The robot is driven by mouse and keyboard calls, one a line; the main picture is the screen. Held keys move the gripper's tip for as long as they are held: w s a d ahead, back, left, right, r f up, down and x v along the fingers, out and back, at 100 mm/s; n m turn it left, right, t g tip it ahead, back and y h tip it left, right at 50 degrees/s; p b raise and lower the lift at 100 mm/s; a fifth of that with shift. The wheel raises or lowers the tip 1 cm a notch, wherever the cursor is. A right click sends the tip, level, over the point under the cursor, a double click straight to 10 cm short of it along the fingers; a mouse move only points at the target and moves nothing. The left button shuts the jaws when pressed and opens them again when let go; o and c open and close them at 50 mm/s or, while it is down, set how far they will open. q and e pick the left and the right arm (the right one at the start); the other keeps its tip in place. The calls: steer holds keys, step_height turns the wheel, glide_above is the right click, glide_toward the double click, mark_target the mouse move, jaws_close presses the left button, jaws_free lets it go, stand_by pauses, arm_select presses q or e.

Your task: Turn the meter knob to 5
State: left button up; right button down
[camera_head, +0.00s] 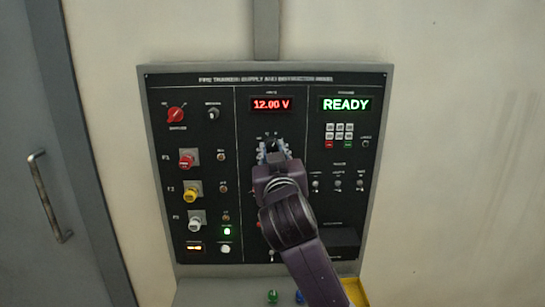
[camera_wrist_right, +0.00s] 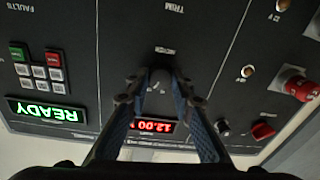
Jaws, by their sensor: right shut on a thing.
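The meter knob (camera_head: 272,143) is a small dark knob on the middle section of the black panel (camera_head: 290,120), under the red display (camera_head: 271,104) that reads 12.00 V. My right gripper (camera_head: 272,154) reaches up to it from below and hides most of it and its scale. In the right wrist view, the fingers of my right gripper (camera_wrist_right: 158,90) are on either side of the knob (camera_wrist_right: 159,78) and shut on it. The number it points to cannot be read. The display also shows upside down in the wrist view (camera_wrist_right: 155,126). My left gripper is not in view.
A green READY display (camera_head: 346,104), a keypad (camera_head: 339,132) and small switches are on the right section. A grey door with a handle (camera_head: 49,197) stands at the left.

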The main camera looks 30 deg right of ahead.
mark_target(272, 105)
steer(key=m+b, duration=0.1)
steer(key=m, duration=0.3)
steer(key=shift+f+m+h, duration=0.1)
steer(key=shift+m+h, duration=0.2)
steer(key=shift+m, duration=1.4)
steer(key=c, duration=1.7)
jaws_free()
steer(key=shift+o, duration=0.2)
steer(key=shift+r, duration=0.2)
step_height(272, 105, up, 10)
steer(key=shift+f, duration=0.1)
steer(key=shift+f, duration=0.1)
